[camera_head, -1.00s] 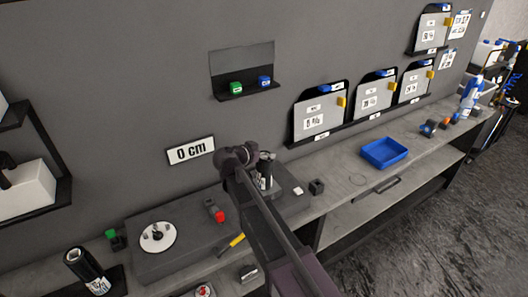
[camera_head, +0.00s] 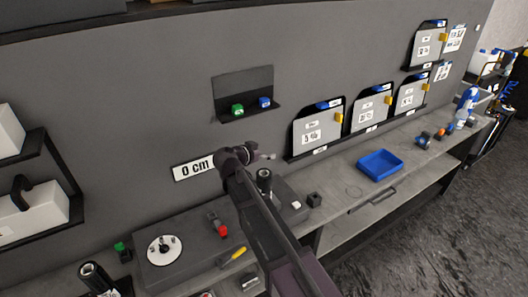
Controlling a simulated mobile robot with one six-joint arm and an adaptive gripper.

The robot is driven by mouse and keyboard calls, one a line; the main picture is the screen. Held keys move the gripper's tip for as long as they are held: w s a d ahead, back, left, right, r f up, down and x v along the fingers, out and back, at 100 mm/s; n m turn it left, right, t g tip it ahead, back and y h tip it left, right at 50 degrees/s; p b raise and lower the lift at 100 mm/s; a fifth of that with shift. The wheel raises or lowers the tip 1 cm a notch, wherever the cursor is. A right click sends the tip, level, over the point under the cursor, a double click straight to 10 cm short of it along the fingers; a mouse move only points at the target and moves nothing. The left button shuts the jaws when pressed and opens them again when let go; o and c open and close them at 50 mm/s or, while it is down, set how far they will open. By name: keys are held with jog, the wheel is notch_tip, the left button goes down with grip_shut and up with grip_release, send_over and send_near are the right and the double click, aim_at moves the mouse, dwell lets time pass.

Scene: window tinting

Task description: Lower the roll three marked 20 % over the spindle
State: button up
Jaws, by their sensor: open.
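A dark upright roll (camera_head: 264,181) stands on the right part of the grey bench unit, just below and right of my gripper. Any marking on it is too small to read, and any spindle inside it is hidden. A second dark roll (camera_head: 94,276) with a pale label stands at the lower left. A white round plate (camera_head: 155,253) with small upright parts lies on the grey unit; I cannot tell if it is the spindle. My gripper (camera_head: 266,156) is open and appears empty above the standing roll. My arm hides part of the bench.
A "0 cm" sign (camera_head: 194,170) is on the wall behind.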

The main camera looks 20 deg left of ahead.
jog(key=shift+r+p, duration=1.15)
jog(key=shift+r, duration=0.35)
jog(key=s+d+f+g+b, duration=0.15)
jog(key=d+f, duration=0.25)
jog(key=d, duration=0.5)
jog(key=d+f+n+g+b, duration=0.1)
jog(key=d+f+g, duration=0.25)
jog(key=d, duration=0.55)
jog(key=s+d+f+g+b, duration=0.1)
jog(key=d+f+g+b, duration=0.1)
jog(key=d+f, duration=0.5)
jog(key=s+d+f+n+g+y+b, duration=0.1)
jog(key=s+d+f+g+y+b, duration=0.1)
jog(key=s+d, duration=0.5)
jog(key=s+d+f+n+g+y+b, duration=0.2)
jog(key=s+d, duration=0.5)
jog(key=d, duration=0.4)
notch_tip(320, 180, down, 2)
jog(key=shift+s+d+g+y, duration=0.2)
jog(key=shift+g+y, duration=0.3)
jog(key=shift+g, duration=0.3)
